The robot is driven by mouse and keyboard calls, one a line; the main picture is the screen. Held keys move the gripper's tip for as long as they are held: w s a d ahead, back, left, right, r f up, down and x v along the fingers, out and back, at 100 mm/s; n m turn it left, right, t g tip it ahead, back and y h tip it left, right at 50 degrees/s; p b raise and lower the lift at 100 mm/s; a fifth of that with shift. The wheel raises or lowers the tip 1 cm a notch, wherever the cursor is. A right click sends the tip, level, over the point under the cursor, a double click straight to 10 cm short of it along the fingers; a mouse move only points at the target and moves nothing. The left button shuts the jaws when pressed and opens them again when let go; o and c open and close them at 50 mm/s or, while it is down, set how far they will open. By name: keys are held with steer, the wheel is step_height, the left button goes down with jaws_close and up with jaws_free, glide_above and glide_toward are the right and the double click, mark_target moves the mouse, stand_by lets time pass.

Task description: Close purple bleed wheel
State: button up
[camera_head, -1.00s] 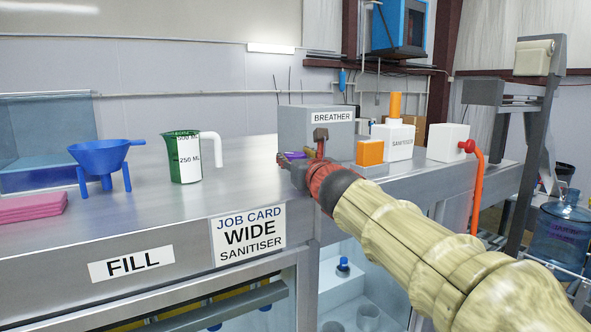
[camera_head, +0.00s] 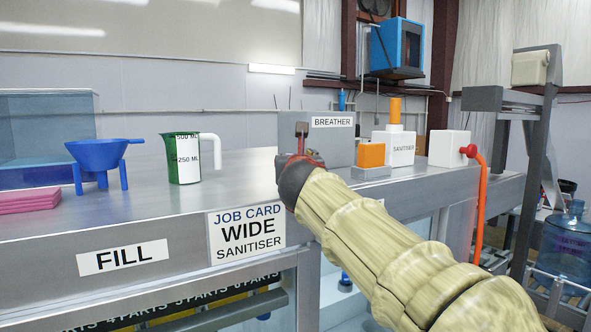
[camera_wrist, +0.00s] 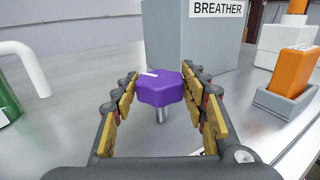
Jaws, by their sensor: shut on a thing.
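The purple bleed wheel (camera_wrist: 160,89) is a faceted knob with a white mark on top. It sits on a short metal stem in front of the grey BREATHER box (camera_wrist: 195,45). My gripper (camera_wrist: 164,90) is shut on the wheel, with a finger on its left side and one on its right. In the head view my gripper (camera_head: 301,158) is in front of the BREATHER box (camera_head: 330,145), and the arm hides the wheel there.
A green measuring jug (camera_head: 184,160) and blue funnel (camera_head: 97,160) stand to the left on the steel bench. An orange block (camera_head: 371,155), sanitiser bottle (camera_head: 400,148) and white box with a red hose (camera_head: 448,148) stand to the right.

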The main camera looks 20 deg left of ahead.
steer(key=shift+a+m+t+h+b, duration=0.15)
steer(key=shift+m+t+h+b, duration=0.35)
steer(key=shift+h, duration=0.4)
steer(key=shift+r+m+h, duration=0.1)
steer(key=shift+m+h, duration=0.8)
steer(key=shift+h, duration=0.3)
steer(key=shift+r+m+h+p, duration=0.15)
steer(key=shift+m+h+p, duration=0.95)
steer(key=shift+h, duration=0.7)
steer(key=shift+m+h, duration=0.3)
steer(key=shift+h, duration=0.1)
steer(key=shift+h+p, duration=0.3)
steer(key=shift+h, duration=0.1)
steer(key=o, duration=1.1)
steer(key=shift+f, duration=0.2)
steer(key=shift+o, duration=0.4)
